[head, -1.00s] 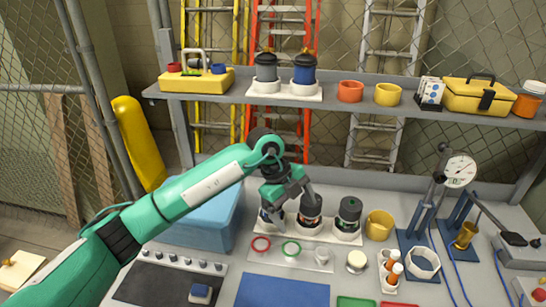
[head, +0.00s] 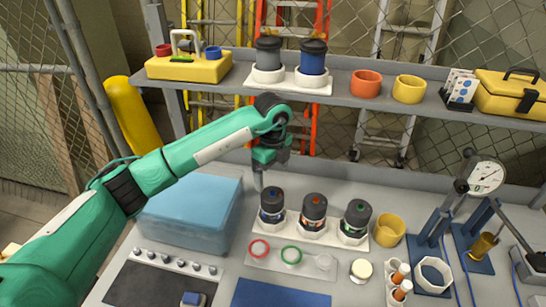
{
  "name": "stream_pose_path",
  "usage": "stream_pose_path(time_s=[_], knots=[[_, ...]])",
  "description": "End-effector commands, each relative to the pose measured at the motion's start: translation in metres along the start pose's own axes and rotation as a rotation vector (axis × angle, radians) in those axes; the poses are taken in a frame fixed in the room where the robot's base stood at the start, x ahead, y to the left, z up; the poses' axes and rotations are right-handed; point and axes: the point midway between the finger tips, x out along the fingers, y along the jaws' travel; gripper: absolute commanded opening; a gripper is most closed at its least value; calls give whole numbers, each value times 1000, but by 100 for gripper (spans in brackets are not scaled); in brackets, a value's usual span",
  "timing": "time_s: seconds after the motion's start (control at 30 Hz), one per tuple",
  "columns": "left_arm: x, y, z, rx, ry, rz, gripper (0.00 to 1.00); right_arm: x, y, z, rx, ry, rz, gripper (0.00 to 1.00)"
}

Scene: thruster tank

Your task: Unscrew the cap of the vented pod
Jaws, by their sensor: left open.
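Three dark-capped pods stand upright in a white rack (head: 290,230) on the bench: one with a blue dot on its cap (head: 272,204), one with an orange dot (head: 313,211), one with a green dot (head: 356,220). I cannot tell from their looks which is the vented one. All three caps sit on their pods. My left gripper (head: 267,176) is open and empty, just above and behind the blue-dot pod, fingers pointing down. Its fingers are partly hidden by its own body. My right gripper is not in view.
A yellow cup (head: 390,230) stands right of the rack. A blue box (head: 188,215) is at left. The shelf (head: 385,92) above carries two more pods (head: 312,62).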

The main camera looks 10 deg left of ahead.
Motion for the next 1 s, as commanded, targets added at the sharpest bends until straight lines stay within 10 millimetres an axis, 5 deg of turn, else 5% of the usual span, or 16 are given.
stream_pose_path(time_s=[0.5, 0.93, 1.0], knots=[[85, 0, -1, 1, 1, 1, 91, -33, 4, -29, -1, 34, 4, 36], [96, 0, -1, 1, 1, 0, 91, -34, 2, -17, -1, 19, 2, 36], [96, 0, 0, 1, 1, 0, 77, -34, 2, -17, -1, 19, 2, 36]])
